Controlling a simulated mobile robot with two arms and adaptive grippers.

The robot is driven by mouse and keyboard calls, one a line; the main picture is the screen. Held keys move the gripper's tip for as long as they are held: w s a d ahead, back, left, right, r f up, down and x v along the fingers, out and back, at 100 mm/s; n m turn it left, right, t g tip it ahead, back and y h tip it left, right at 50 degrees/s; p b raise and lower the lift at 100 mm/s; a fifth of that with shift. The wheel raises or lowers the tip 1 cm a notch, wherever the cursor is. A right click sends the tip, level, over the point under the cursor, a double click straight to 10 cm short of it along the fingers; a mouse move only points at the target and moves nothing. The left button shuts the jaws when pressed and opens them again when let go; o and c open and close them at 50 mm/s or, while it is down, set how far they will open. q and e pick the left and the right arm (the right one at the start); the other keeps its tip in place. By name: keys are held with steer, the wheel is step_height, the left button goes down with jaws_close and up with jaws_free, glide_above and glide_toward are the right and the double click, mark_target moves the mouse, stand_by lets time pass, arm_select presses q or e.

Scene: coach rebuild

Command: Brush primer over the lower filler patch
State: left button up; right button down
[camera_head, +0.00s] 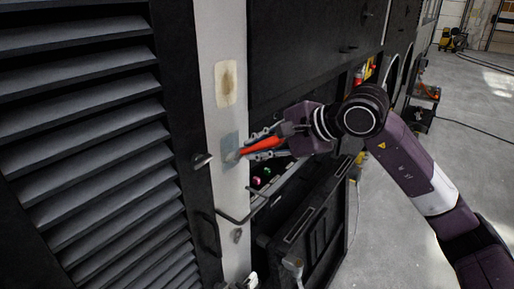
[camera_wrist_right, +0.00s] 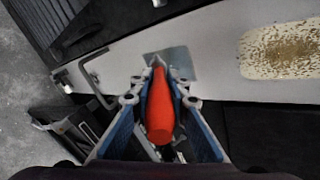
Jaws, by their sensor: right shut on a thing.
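My right gripper (camera_head: 262,148) is shut on the red handle of a brush (camera_head: 262,145); the handle also fills the middle of the right wrist view (camera_wrist_right: 160,112). The brush tip points at the pale panel strip and lies over a smooth blue-grey patch (camera_head: 229,142), the lower one. I cannot tell whether the bristles touch it. In the wrist view this grey patch (camera_wrist_right: 182,62) shows around the tip, partly hidden by brush and fingers. The upper patch (camera_head: 226,83) is cream with a rough brown middle; it is at the right in the wrist view (camera_wrist_right: 284,50). My left gripper is out of view.
A black louvred panel (camera_head: 95,130) stands left of the strip, with a handle (camera_head: 203,160) at its edge. Dark panels (camera_head: 300,50) are on the right. Below my gripper is an open compartment with a lowered black flap (camera_head: 310,225).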

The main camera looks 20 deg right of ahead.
steer(key=shift+f+b, duration=0.3)
steer(key=shift+f, duration=0.4)
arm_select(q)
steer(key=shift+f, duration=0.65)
arm_select(e)
steer(key=shift+r, duration=0.1)
